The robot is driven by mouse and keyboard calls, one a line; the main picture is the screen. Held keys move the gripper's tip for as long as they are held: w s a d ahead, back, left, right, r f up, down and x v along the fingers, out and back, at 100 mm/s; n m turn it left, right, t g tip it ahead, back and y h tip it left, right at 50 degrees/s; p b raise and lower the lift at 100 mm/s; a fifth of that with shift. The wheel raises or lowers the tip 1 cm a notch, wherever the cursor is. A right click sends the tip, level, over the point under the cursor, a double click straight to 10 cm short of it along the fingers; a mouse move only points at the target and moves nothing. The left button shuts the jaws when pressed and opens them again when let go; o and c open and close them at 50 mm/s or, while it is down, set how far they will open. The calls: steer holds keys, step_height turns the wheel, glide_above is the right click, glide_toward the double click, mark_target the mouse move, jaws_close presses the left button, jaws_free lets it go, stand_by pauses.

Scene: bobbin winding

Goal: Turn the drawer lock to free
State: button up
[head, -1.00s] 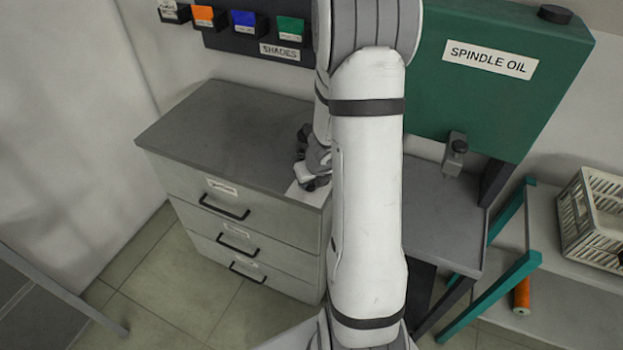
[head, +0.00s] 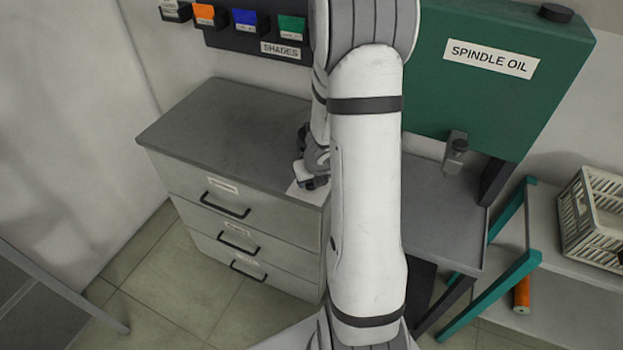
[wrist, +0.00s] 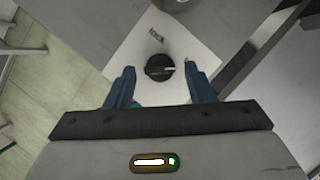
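The drawer lock is a round black knob (wrist: 159,67) with a pale pointer line, on a white plate (wrist: 125,45) lettered "lock". The pointer line aims to the right in the wrist view. My gripper (wrist: 159,80) is open, with its two blue fingers apart on the left and right of the knob. I cannot tell whether they touch it; gaps show on both sides. In the head view the white plate (head: 296,190) lies at the front right corner of the grey cabinet top (head: 220,115), and my arm and wrist hide the knob.
The cabinet has drawers with black handles (head: 225,206). To the right are a grey bench (head: 435,215), a green spindle oil tank (head: 510,90) and a shelf with a white crate (head: 592,218). Shade bins (head: 245,22) hang behind. The cabinet top's left part is clear.

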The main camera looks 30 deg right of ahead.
steer(key=shift+o, duration=0.3)
steer(key=shift+r, duration=0.15)
steer(key=shift+r+p, duration=0.25)
steer(key=shift+p, duration=0.05)
steer(key=p+v, duration=0.4)
steer(key=v, duration=0.3)
steer(key=shift+p, duration=0.4)
steer(key=shift+s, duration=0.1)
